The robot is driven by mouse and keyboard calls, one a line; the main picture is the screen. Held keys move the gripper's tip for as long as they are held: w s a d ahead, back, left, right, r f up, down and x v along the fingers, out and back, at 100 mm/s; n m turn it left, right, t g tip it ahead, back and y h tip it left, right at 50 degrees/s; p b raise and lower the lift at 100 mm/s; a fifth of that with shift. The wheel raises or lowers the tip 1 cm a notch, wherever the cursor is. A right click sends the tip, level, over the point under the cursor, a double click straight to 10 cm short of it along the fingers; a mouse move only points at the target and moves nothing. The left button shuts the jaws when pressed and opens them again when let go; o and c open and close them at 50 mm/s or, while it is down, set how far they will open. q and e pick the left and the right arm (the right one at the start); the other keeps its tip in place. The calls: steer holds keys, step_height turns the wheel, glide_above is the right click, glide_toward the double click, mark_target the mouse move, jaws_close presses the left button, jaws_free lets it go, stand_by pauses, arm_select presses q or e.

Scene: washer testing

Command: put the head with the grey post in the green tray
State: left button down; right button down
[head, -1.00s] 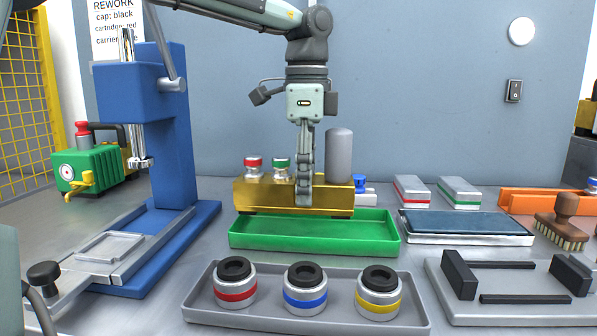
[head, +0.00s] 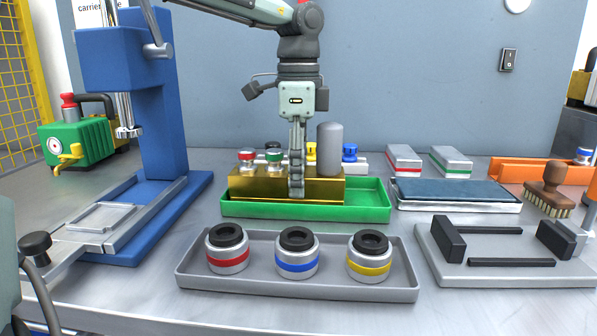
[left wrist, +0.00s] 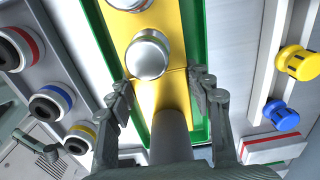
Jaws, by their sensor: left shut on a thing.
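The head is a long brass-coloured block (head: 252,187) with a tall grey rounded post (head: 330,150) at its right. It stands within the left part of the green tray (head: 368,199), whose front wall hides its lower edge. I cannot tell whether it touches the tray floor. My left gripper (head: 297,190) comes down from above and is shut on the block beside the post. In the left wrist view, its fingers (left wrist: 162,92) straddle the yellow block (left wrist: 150,15), with the green tray (left wrist: 198,30) around it. My right gripper is not in view.
A grey tray (head: 330,286) with black-topped red, blue and yellow-banded jars stands in front. The blue press (head: 168,130) is left. Capped cartridges, including a blue one (head: 350,152), stand behind the head. A dark blue pad (head: 455,193) and black-blocked fixture (head: 500,247) lie right.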

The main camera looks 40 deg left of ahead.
arm_select(q)
steer(key=shift+r, duration=0.1)
steer(key=c, duration=0.6)
jaws_free()
steer(key=shift+c, duration=0.2)
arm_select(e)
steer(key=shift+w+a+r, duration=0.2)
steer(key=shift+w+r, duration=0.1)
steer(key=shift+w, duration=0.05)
arm_select(q)
step_height(320, 180, up, 12)
steer(key=p, duration=0.1)
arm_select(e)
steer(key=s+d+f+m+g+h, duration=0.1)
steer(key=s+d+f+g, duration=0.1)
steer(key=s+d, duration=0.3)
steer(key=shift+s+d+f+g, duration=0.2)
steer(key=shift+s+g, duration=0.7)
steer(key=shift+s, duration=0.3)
